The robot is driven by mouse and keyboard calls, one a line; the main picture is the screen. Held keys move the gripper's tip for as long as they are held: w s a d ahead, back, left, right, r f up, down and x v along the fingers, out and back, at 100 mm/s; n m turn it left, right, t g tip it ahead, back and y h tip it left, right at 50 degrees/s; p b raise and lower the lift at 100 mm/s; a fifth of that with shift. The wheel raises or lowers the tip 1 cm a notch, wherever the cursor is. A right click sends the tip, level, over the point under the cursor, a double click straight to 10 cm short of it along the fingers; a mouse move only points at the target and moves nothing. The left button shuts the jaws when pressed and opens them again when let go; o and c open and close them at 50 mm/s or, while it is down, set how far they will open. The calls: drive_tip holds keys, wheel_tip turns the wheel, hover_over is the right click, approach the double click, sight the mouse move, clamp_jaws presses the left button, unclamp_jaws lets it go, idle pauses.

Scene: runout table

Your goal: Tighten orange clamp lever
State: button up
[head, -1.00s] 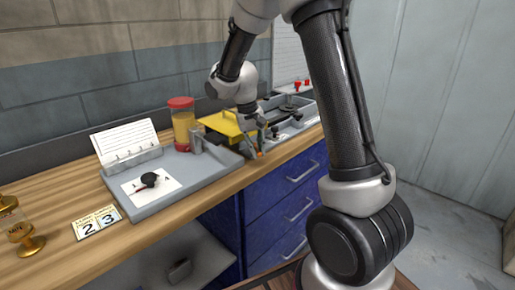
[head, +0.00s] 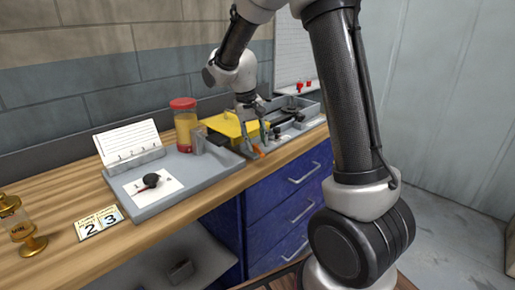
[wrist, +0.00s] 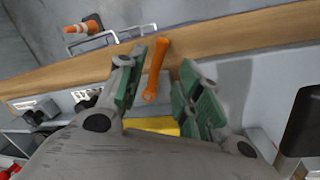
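The orange clamp lever (wrist: 156,68) stands between the two green-padded fingers of my gripper (wrist: 162,72) in the wrist view. The fingers are apart, with visible gaps beside the lever, so my gripper is open around it. In the head view the lever (head: 257,149) is a small orange piece at the table's front edge, just below my gripper (head: 256,140). The clamp body under the lever is mostly hidden by my gripper.
A yellow box-like piece (head: 229,126) sits behind the lever. A grey tray (head: 150,207) with a card and black knob lies left, near a red-lidded jar (head: 184,128). Grey bins (head: 306,109) stand right.

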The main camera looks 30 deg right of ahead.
wheel_tip(320, 180, up, 8)
drive_tip(key=a, duration=0.1)
drive_tip(key=shift+w+a, duration=0.15)
drive_tip(key=shift+a, duration=0.15)
drive_tip(key=s+d+r+n+t+y, duration=0.1)
drive_tip(key=s+d+r+t, duration=0.1)
drive_tip(key=s, duration=1.1)
drive_tip(key=s+d+r+n+t+y, duration=0.1)
drive_tip(key=s+d+r+t, duration=0.1)
drive_tip(key=s, duration=1.1)
drive_tip(key=shift+s+d+r+t, duration=0.15)
drive_tip(key=shift+s+d+t, duration=0.25)
